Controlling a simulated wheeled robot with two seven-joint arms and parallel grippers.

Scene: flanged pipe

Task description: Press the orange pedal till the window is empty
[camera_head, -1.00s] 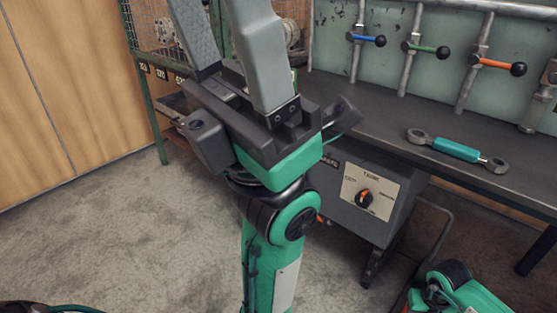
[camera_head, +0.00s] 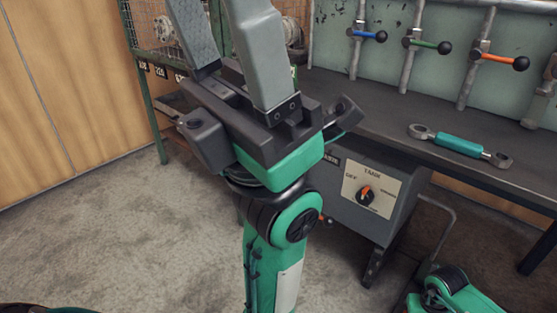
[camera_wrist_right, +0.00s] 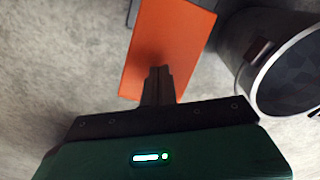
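The orange pedal (camera_wrist_right: 165,45) shows in the right wrist view as a flat orange plate. My right gripper (camera_wrist_right: 158,75) has its two fingers together with nothing between them. Their tips overlap the near part of the pedal in the picture; I cannot tell whether they touch it. The pedal and right gripper are not visible in the head view. My left gripper (camera_head: 216,40) is open and empty, fingers pointing up, in the head view. A grey box (camera_head: 340,215) carries a TANK panel with an orange-marked dial (camera_head: 366,195). I cannot make out the window; my left gripper hides part of this area.
A dark workbench (camera_head: 390,105) holds a teal rod (camera_head: 459,143) with ring ends. Blue, green and orange handled valves (camera_head: 500,59) stand behind it. A wire cage (camera_head: 150,35) is at back left. A round metal vessel (camera_wrist_right: 285,65) stands right of the pedal.

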